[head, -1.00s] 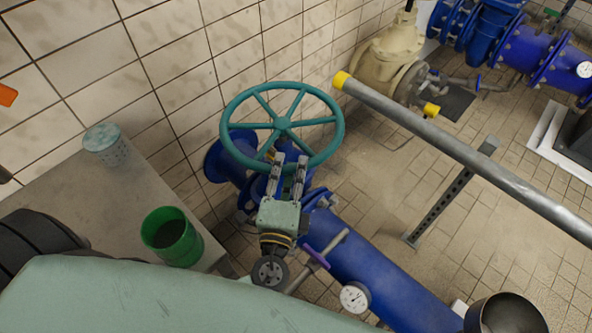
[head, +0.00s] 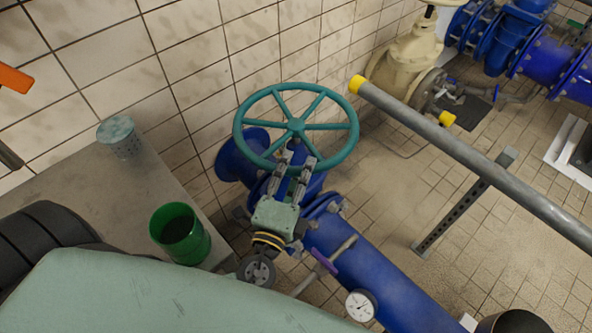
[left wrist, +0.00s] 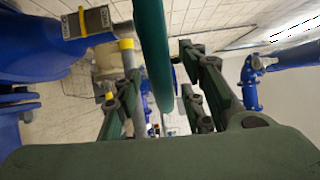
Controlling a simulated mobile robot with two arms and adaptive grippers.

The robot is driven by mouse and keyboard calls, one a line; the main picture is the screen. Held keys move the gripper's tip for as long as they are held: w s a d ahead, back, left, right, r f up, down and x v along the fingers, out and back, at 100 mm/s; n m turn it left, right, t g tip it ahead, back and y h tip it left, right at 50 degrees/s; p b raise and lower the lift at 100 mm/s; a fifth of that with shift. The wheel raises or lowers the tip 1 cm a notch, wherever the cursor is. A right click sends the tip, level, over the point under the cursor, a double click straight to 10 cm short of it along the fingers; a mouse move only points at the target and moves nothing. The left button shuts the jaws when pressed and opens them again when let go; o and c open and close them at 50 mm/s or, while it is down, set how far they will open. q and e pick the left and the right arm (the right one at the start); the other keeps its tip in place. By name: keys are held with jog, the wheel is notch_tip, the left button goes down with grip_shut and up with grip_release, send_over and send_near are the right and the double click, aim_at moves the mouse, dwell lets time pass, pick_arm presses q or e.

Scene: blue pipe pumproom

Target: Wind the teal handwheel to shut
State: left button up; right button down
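The teal handwheel (head: 346,150) is a spoked ring above a blue valve, in the middle of the head view. My left gripper (head: 298,155) is at the wheel's near rim, its fingers pointing up the picture and overlapping the rim. In the left wrist view a dark teal bar of the wheel (left wrist: 155,55) runs down between the two spread fingers of the left gripper (left wrist: 160,100). Gaps show on both sides of the bar, so the fingers are open around it without visible grip. My right gripper is in neither view.
A blue pipe (head: 375,270) with a gauge (head: 361,305) runs to the lower right. A grey rail (head: 450,140) with a yellow end stands right of the wheel. A green cup (head: 182,240) and a perforated pot (head: 120,140) stand on the bench (head: 60,190). The tiled wall is behind.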

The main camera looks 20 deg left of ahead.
pick_arm(q)
jog(key=shift+s, duration=0.1)
jog(key=s+d, duration=0.1)
jog(key=s, duration=1)
jog(key=shift+s+d+f, duration=0.15)
jog(key=shift+s+f, duration=0.15)
jog(key=shift+s, duration=0.1)
jog(key=shift+c, duration=0.2)
